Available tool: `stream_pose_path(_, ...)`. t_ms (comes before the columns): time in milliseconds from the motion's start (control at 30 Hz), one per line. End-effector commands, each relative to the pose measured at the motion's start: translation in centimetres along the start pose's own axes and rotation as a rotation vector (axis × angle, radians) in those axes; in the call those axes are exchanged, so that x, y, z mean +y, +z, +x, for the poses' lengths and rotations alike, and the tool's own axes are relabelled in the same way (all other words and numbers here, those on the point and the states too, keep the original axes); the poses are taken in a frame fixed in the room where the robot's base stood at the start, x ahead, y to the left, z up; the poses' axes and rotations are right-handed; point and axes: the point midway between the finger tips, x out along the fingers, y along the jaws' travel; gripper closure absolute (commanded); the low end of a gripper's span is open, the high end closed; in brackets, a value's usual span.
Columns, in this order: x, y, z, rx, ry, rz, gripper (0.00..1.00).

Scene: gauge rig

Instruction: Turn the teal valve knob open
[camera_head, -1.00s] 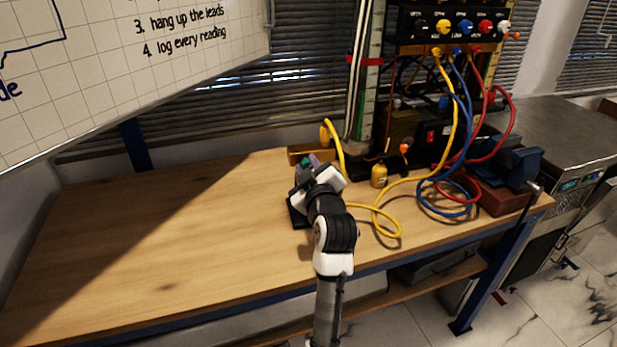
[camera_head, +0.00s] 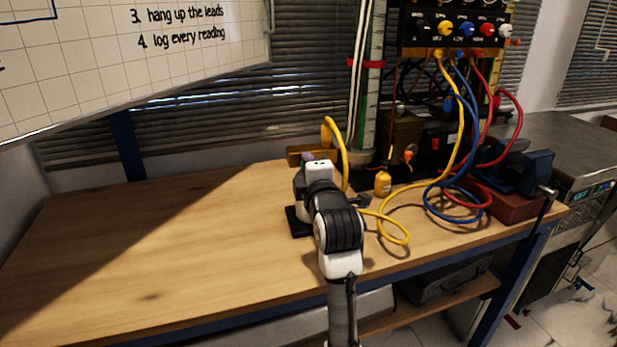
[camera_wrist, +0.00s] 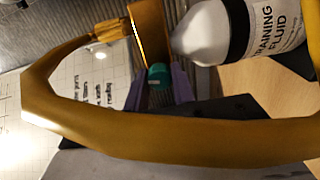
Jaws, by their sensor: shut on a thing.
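The teal valve knob (camera_wrist: 158,76) shows in the middle of the wrist view, small and partly covered. My gripper (camera_wrist: 157,88) has purple fingers on both sides of the knob and is shut on it. In the head view, only a bit of purple at my gripper (camera_head: 307,157) shows above my wrist, near the back edge of the bench. My wrist hides the knob there. How far the knob is turned cannot be told.
A yellow hose (camera_wrist: 180,138) crosses close to the wrist camera. A white bottle labelled TRAINING FLUID (camera_wrist: 215,32) stands close by on the right. A small yellow bottle (camera_head: 382,184) and coiled leads (camera_head: 455,210) lie right of my arm. The bench's left side (camera_head: 150,260) is clear.

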Motion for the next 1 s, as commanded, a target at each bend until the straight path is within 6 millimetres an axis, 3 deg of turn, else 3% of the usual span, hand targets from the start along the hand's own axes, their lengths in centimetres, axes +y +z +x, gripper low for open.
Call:
stream_pose_path(333, -0.14, 0.02, 0.0, 0.0, -0.001, -0.145, 0.98)
stream_pose_path(900, -0.03, -0.04, 0.02, 0.001, -0.001, -0.171, 0.98)
stream_pose_path(933, -0.03, -0.03, 0.02, 0.001, -0.001, -0.171, 0.71)
stream_pose_path(1000, -0.03, -0.03, 0.02, 0.001, -0.001, -0.171, 0.62)
